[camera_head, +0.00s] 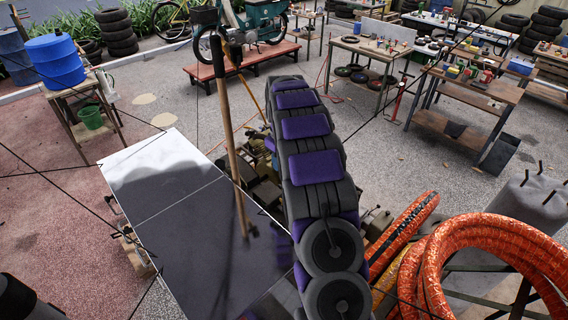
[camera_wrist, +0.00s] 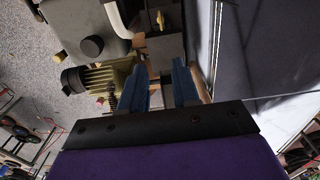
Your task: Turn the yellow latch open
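A small yellow piece (camera_wrist: 160,19), which looks like the latch, shows at the top of the wrist view against a dark gap beside the compressor. My gripper (camera_wrist: 160,67) has two blue fingers with a clear gap between them. The yellow piece lies ahead of the fingertips, roughly in line with the gap, and they appear apart from it. In the head view my purple and black arm covers most of the compressor cart (camera_head: 262,190), and the latch cannot be made out there. My gripper is mostly hidden behind the arm in that view.
A ribbed motor (camera_wrist: 97,80) and a pale tank (camera_wrist: 82,22) are left of the fingers. A large flat panel (camera_head: 185,205) stands close on the right in the wrist view. Orange hoses (camera_head: 500,235) lie at the right, and a wooden-handled tool (camera_head: 228,120) rises beside the arm.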

